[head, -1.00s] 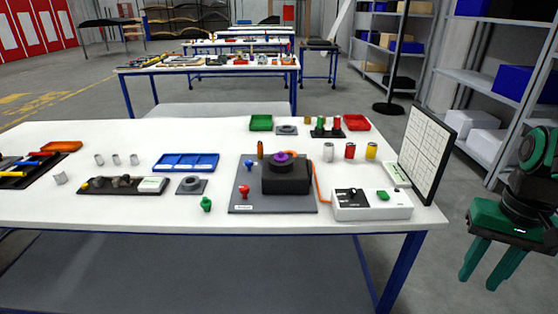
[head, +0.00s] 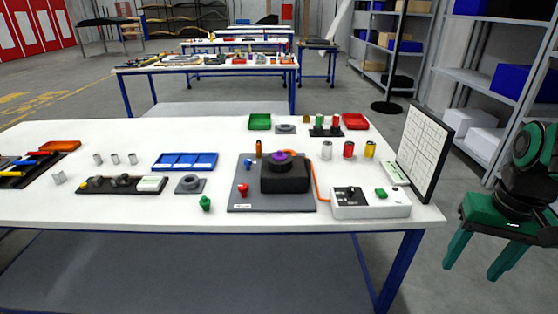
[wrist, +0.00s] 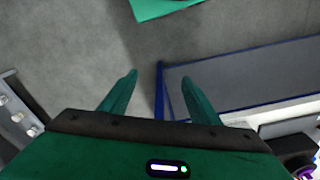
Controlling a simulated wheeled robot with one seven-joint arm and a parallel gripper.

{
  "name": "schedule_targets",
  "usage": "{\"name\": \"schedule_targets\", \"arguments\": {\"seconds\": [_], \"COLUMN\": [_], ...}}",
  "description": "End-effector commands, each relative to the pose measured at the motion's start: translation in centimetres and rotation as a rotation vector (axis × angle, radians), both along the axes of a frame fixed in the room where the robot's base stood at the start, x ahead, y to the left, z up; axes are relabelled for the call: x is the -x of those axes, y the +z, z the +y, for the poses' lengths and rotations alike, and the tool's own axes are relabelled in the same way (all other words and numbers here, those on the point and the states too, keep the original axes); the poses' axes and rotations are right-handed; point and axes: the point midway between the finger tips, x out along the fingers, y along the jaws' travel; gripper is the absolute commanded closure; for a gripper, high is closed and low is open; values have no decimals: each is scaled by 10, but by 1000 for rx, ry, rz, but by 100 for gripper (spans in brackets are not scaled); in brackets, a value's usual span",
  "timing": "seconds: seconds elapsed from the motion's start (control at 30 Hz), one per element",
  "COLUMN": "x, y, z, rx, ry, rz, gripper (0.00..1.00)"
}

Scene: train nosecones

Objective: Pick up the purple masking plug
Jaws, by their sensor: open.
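The purple masking plug (head: 280,156) sits on top of a black block (head: 285,178), which stands on a grey board (head: 247,200) on the white table. A bit of purple (wrist: 304,172) shows at the bottom right corner of the wrist view, cut off by the edge. My green gripper (head: 473,268) is open and empty, off the table's right end and below its top, well apart from the plug.
A control box (head: 370,203) and an upright white panel (head: 418,150) stand on the table's right end, between my gripper and the block. An orange cable (head: 320,185) runs beside the block. Red, blue and green small parts lie nearby. Shelving (head: 475,75) stands at right.

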Motion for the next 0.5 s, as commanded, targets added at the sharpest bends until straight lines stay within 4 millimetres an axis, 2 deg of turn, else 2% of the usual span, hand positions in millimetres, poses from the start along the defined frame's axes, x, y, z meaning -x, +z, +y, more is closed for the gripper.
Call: {"name": "schedule_targets", "arguments": {"seconds": [0.07, 0.17, 0.2, 0.3, 0.4, 0.5], "x": [-40, -103, -128, -180, -219, -250], "y": [1, 2, 2, -1, -4, -3], "z": [17, 57, 78, 132, 175, 206], "rx": [35, 60, 56, 16, -39, -92], "ry": [127, 346, 442, 665, 832, 950], "rz": [-68, -200, -259, -403, -539, -680], "gripper": [44, 44, 44, 44, 44, 44]}}
